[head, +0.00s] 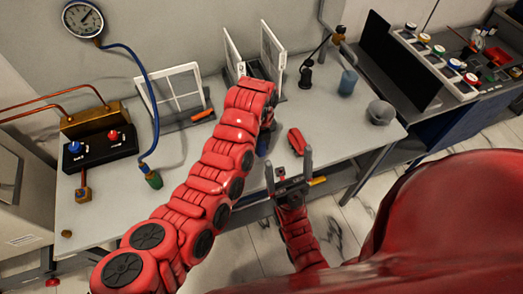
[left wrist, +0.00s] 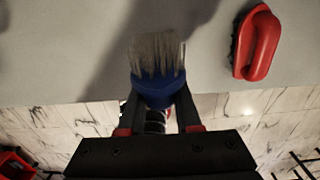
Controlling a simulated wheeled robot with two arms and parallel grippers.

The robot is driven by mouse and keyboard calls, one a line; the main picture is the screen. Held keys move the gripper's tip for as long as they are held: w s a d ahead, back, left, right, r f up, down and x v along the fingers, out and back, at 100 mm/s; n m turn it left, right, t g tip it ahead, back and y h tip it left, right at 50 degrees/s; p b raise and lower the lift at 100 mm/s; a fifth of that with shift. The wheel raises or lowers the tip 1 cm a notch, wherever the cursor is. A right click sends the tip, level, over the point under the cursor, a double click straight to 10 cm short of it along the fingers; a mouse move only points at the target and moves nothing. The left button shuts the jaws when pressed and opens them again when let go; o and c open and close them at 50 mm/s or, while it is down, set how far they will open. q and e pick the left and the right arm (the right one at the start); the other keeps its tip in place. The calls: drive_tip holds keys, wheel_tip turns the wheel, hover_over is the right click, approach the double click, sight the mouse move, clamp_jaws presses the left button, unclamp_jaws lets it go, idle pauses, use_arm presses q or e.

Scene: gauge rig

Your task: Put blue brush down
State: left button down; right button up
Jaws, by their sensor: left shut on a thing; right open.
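The blue brush (left wrist: 155,88) has a blue collar and pale grey bristles. My left gripper (left wrist: 158,108) is shut on it, with the bristles pointing away over the grey bench in the left wrist view. In the head view a bit of blue (head: 263,144) shows under the end of my left arm, near the bench's front edge; most of that gripper is hidden by the arm. I cannot tell whether the brush touches the bench. My right gripper (head: 289,172) is open and empty at the front edge of the bench.
A red-handled scrub brush (head: 297,141) lies right of the blue brush and shows in the left wrist view (left wrist: 262,45). A grey bowl (head: 380,112) and blue cup (head: 348,82) stand farther right. White frames (head: 272,50) stand behind. Bare grey bench (head: 340,128) lies between.

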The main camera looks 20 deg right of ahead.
sight(262, 150)
use_arm(q)
drive_tip(key=shift+w+d, duration=0.1)
drive_tip(key=shift+d, duration=0.05)
wheel_tip(262, 150, down, 3)
drive_tip(key=shift+r+p, duration=0.15)
drive_tip(key=shift+p, duration=0.8)
drive_tip(key=shift+f, duration=0.4)
drive_tip(key=shift+f, duration=0.15)
drive_tip(key=c, duration=0.6)
unclamp_jaws()
